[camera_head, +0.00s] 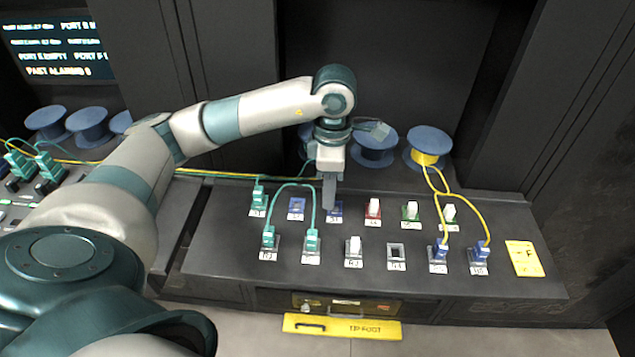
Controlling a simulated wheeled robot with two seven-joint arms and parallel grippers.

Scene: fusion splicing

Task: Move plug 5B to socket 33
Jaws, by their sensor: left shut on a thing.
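My left gripper (329,190) points straight down at the third place from the left in the back row of the panel (225,230). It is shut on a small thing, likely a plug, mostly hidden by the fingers. The labels are too small to read surely, so I cannot pick out 5B or 33. My right gripper is not in view.
Teal plugs (312,240) with looping cables stand at the panel's left. Blue plugs (480,250) carry yellow cables from a spool (426,150). A yellow sign (524,258) lies at the right.

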